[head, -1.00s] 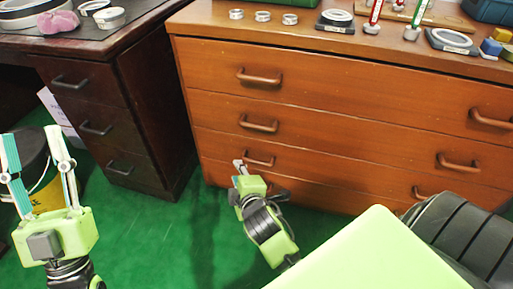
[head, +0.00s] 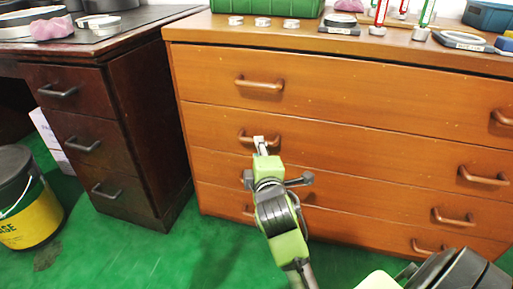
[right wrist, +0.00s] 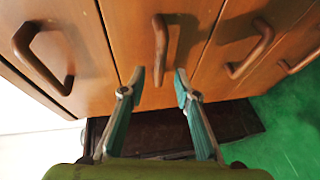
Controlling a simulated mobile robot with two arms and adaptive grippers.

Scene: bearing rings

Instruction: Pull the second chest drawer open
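The wooden chest (head: 330,120) has a stack of drawers, all shut. The second drawer (head: 370,150) has a left handle (head: 258,137) and a right handle (head: 484,177). My right gripper (head: 259,142) is at the left handle. In the right wrist view, my right gripper (right wrist: 158,75) is open, with one finger on each side of the second drawer's handle (right wrist: 160,45). Gaps show between the handle and both fingers. My left gripper is not in view.
The top drawer's handle (right wrist: 42,58) and the third drawer's handle (right wrist: 250,48) flank the right gripper. A dark desk (head: 95,120) stands left of the chest, a bucket (head: 25,200) on the floor beyond. Rings (head: 262,22) lie on the chest top. Green floor is clear in front.

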